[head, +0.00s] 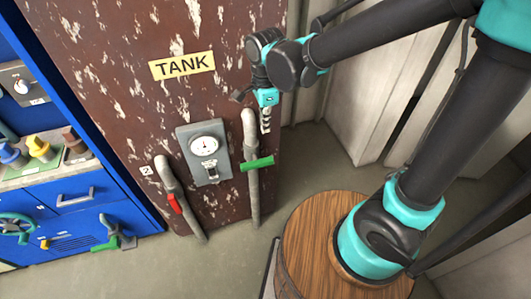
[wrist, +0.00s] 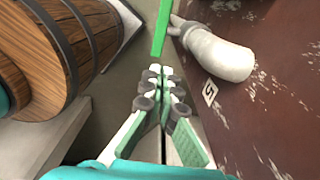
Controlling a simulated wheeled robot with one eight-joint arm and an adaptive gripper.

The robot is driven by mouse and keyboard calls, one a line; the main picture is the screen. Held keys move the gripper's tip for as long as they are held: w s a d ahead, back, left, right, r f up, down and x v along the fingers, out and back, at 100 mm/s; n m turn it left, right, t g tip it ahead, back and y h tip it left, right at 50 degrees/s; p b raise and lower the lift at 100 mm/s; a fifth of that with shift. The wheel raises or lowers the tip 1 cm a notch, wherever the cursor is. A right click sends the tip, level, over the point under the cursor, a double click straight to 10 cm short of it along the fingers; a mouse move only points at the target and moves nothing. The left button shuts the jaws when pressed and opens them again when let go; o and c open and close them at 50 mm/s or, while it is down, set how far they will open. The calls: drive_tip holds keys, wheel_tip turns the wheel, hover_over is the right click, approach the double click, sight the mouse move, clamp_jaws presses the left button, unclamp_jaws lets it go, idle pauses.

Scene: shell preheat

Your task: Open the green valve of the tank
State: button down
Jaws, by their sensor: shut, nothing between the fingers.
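The rusty brown tank (head: 150,100) carries a yellow TANK label and two grey pipes. The green valve handle (head: 257,164) lies crosswise, nearly level, on the right pipe (head: 253,195). My gripper (head: 265,125) points down beside the upper part of that pipe, above the green handle. In the wrist view the green handle (wrist: 162,28) is a long bar just beyond my shut, empty fingertips (wrist: 160,75). The bent pipe end (wrist: 218,52) is to its right. I cannot tell whether the fingertips touch the handle.
A red handle (head: 175,203) is on the left pipe, with a gauge (head: 204,147) between the pipes. A blue cabinet (head: 85,195) with knobs and another green handle (head: 103,243) stands left. A wooden barrel (head: 305,225) is under my arm; open floor (head: 170,265) lies in front.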

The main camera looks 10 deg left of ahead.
sight(265, 159)
wheel_tip(265, 159, down, 14)
drive_tip(key=shift+r, duration=0.15)
idle(0.5)
